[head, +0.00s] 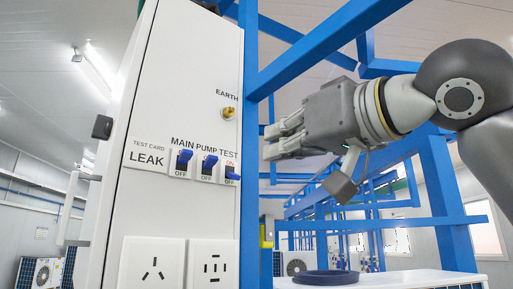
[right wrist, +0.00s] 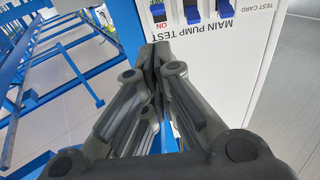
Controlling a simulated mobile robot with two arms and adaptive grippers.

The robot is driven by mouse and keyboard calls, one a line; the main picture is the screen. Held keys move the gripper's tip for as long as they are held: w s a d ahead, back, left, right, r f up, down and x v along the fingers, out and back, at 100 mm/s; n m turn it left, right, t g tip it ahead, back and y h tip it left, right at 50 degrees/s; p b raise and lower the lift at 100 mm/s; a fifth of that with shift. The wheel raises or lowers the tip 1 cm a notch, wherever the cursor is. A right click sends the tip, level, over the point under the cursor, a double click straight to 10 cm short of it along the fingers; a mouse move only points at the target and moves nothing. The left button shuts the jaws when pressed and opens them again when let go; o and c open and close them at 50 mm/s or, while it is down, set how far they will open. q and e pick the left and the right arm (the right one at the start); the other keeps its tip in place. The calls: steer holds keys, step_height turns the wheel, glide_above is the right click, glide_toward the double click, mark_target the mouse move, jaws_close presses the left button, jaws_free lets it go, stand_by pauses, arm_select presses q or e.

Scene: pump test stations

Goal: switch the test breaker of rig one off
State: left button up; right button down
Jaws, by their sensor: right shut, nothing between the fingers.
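The test breaker (head: 232,174) is the rightmost of three breakers in a row on the white panel, under the label TEST. Its blue lever is down at OFF, and the red ON mark shows above it. It also shows upside down in the right wrist view (right wrist: 158,13), at the top edge. The main breaker (head: 184,162) and pump breaker (head: 208,167) have their blue levers up. My right gripper (head: 272,143) is shut and empty, right of the panel, apart from the breaker. Its closed fingertips show in the right wrist view (right wrist: 156,55). My left gripper is not in view.
The white cabinet (head: 190,80) carries a brass earth terminal (head: 228,112), a LEAK test card (head: 146,157) and two sockets (head: 152,262) below. A blue frame post (head: 249,200) stands right by the panel edge. A dark blue ring (head: 325,277) lies on a white unit at lower right.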

steer(key=v, duration=0.4)
steer(key=shift+s, duration=0.15)
stand_by(0.4)
